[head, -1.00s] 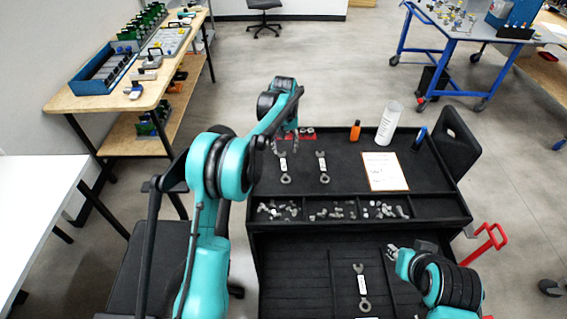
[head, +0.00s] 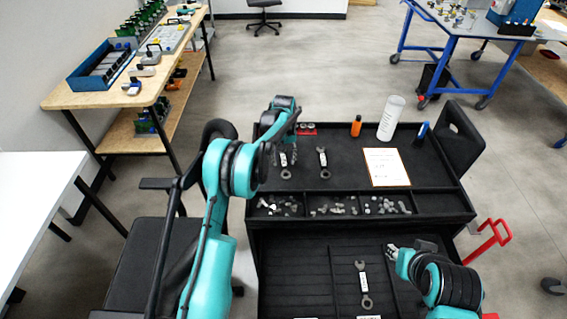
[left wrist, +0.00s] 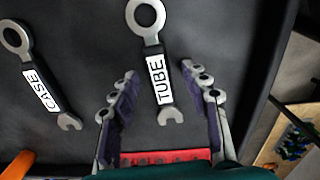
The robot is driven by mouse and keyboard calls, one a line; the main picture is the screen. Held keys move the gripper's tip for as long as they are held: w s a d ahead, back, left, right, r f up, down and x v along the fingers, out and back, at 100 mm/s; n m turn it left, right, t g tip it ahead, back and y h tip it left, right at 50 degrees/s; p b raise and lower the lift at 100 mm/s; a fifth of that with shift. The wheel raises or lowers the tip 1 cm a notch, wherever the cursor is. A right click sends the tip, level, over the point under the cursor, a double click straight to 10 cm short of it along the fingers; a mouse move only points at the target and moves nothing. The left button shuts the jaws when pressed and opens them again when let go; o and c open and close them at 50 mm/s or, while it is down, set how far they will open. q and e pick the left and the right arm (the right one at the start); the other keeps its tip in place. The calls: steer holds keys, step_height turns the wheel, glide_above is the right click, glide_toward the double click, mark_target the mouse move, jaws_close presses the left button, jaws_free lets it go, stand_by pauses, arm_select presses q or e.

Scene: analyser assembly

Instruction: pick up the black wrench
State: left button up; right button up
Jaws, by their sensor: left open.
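Several wrenches with grey metal ends, dark handles and white labels are in view; none stands out as wholly black. The wrench labelled TUBE (left wrist: 166,85) lies on the black cart top, at the left in the head view (head: 286,173). The wrench labelled CASE (left wrist: 38,80) lies apart beside it, also in the head view (head: 324,164). Another wrench (head: 363,284) lies in the open drawer. My left gripper (left wrist: 163,97) is open, its fingers either side of the TUBE wrench's lower part, not closed on it. My right gripper (head: 391,250) is over the drawer; its jaws are too small to judge.
A red holder (left wrist: 165,157) lies close by the left gripper. An orange bottle (head: 356,126), a clear cylinder (head: 391,118) and a paper sheet (head: 386,167) are on the cart top. Bins of small parts (head: 333,207) line its front. A black chair (head: 130,260) stands at left.

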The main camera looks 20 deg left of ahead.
arm_select(q)
steer(key=shift+r, duration=0.1)
jaws_close()
steer(key=shift+r, duration=0.15)
